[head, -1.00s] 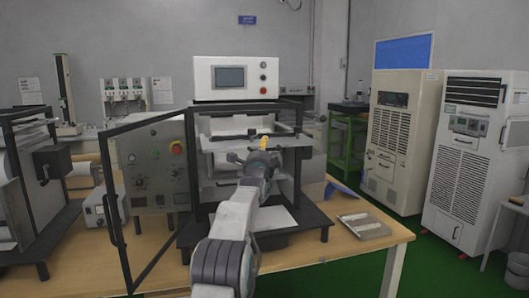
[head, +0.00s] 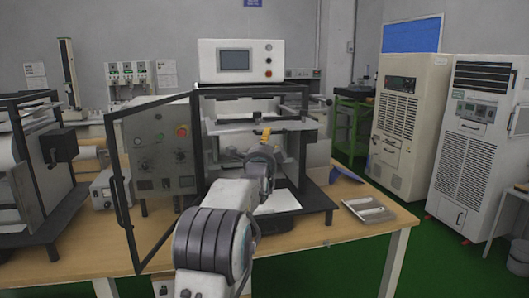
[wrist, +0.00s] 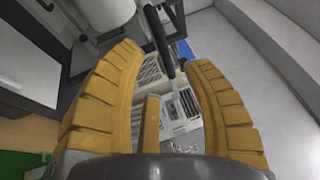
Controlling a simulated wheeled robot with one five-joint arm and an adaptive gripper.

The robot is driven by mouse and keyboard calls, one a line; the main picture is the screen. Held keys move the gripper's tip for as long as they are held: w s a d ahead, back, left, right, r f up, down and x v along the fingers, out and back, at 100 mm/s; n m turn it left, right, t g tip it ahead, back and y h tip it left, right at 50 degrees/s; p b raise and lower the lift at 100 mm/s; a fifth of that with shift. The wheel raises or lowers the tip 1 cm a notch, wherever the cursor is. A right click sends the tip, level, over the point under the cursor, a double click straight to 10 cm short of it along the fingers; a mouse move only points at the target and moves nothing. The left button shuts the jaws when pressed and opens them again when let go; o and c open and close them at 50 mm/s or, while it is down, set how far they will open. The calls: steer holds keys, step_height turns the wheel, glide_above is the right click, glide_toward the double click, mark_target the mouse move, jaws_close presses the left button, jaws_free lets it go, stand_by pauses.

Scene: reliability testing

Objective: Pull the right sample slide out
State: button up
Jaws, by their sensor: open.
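The test machine (head: 241,61) stands on the table with its framed door (head: 122,190) swung open to the left. Inside its open front are pale plates, one of them a flat upper plate (head: 226,127). I cannot tell for sure which part is the right sample slide. My gripper (head: 266,133) is at the chamber front, right of its middle, partly hidden by my arm. In the wrist view my gripper (wrist: 165,55) has its yellow fingers spread and empty. A dark rod with a rounded end (wrist: 158,40) shows between the fingertips; contact cannot be told.
A metal tray (head: 368,210) lies on the table to the right of the machine. A control panel (head: 160,158) stands behind the open door. Another framed machine (head: 35,170) is at the left. Two tall cabinets stand at the right, beyond green floor.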

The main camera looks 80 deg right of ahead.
steer(key=shift+a+f, duration=0.25)
steer(key=shift+a, duration=1.05)
steer(key=shift+a+f, duration=0.2)
steer(key=shift+a, duration=1.05)
